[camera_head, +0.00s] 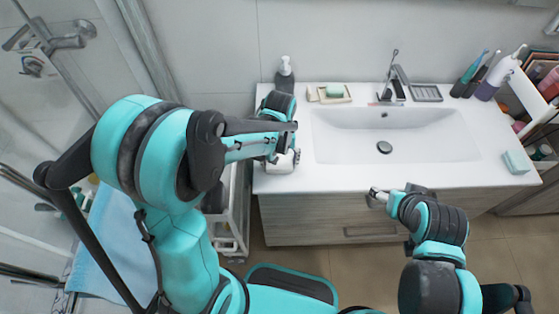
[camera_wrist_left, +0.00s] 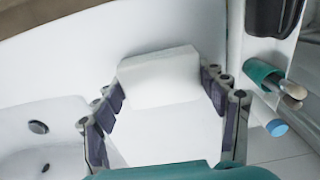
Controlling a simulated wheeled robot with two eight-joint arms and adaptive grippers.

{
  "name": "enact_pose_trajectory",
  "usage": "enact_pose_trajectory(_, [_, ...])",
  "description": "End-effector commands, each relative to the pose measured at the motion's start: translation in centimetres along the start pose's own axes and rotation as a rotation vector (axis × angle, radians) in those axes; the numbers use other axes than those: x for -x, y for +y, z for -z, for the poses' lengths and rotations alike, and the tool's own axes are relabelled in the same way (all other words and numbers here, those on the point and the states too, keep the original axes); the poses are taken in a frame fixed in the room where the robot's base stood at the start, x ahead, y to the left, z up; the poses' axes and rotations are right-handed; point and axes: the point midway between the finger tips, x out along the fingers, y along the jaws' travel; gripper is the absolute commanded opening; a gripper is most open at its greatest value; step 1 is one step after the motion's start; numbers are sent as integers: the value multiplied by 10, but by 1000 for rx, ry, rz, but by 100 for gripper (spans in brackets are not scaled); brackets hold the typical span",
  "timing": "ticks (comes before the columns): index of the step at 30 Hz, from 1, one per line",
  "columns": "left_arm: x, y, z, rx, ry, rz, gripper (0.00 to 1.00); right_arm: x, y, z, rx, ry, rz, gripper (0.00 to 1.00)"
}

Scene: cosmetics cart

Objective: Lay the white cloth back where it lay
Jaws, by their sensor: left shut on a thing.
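The white cloth (camera_wrist_left: 158,75) looks like a folded white block between the fingers of my left gripper (camera_wrist_left: 162,92) in the left wrist view. The fingers sit on its two sides. In the head view my left gripper (camera_head: 283,155) is over the left end of the white counter, and the cloth (camera_head: 284,163) shows only in part under it. I cannot tell whether the cloth touches the counter. My right gripper (camera_head: 378,196) is in front of the cabinet, apart from the cloth; its finger opening is too small to make out.
The basin (camera_head: 395,145) lies right of the left gripper. A soap dispenser (camera_head: 285,75) and a soap dish (camera_head: 329,94) stand behind. A white cart (camera_head: 233,240) is left of the cabinet; a green cup with brushes (camera_wrist_left: 265,75) shows beside the counter. The counter's front left is bare.

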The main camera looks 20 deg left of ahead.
Motion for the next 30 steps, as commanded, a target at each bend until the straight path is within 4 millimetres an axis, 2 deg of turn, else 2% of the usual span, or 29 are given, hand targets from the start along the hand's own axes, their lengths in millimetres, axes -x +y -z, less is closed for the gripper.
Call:
enact_pose_trajectory(1, [-2, 0, 0, 0, 0, 0, 78, -1, 0, -1, 0, 0, 0, 68])
enact_pose_trajectory(3, [-1, 0, 0, 0, 0, 0, 93, -1, 0, -1, 0, 0, 0, 68])
enact_pose_trajectory(12, [-1, 0, 0, 0, 0, 0, 93, -1, 0, -1, 0, 0, 0, 68])
enact_pose_trajectory(16, [6, 0, 0, 0, 0, 0, 93, 3, 0, 2, 0, 0, 0, 68])
enact_pose_trajectory(20, [29, 0, 0, 0, 0, 0, 93, 10, 0, 7, 0, 0, 0, 68])
enact_pose_trajectory(24, [62, 0, 0, 0, 0, 0, 93, 18, 0, 13, 0, 0, 0, 68])
enact_pose_trajectory(30, [101, 0, 0, 0, 0, 0, 93, 27, 0, 19, 0, 0, 0, 68])
